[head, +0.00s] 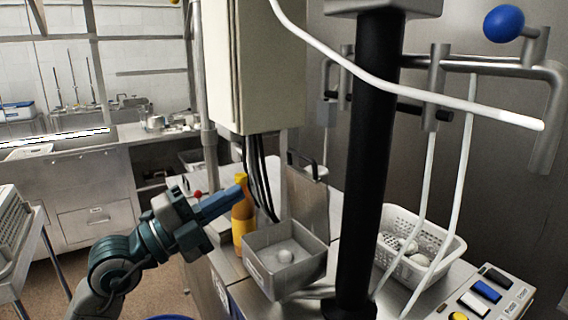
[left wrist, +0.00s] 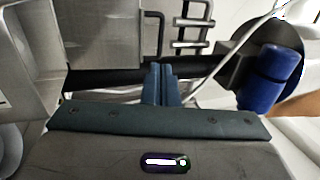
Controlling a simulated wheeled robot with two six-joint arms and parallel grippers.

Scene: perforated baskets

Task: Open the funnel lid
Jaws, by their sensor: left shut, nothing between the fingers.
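The funnel (head: 262,272) is an open square grey metal box with a pale round piece inside. Its lid (head: 308,205), a flat grey plate with a dark handle on its top edge, stands upright at the back, so the box mouth is uncovered. In the left wrist view a grey plate that looks like the lid (left wrist: 108,35) is at upper left. My left gripper (head: 241,191) is shut and empty, left of the lid and apart from it. Its closed blue fingers (left wrist: 161,72) also show in the left wrist view. My right gripper is not in view.
A yellow bottle (head: 242,223) stands by my left gripper. A black post (head: 367,180) rises right of the funnel. A white perforated basket (head: 448,250) holds pale items. A control box (head: 240,70) hangs above, with cables below. A blue knob (head: 503,23) is at upper right.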

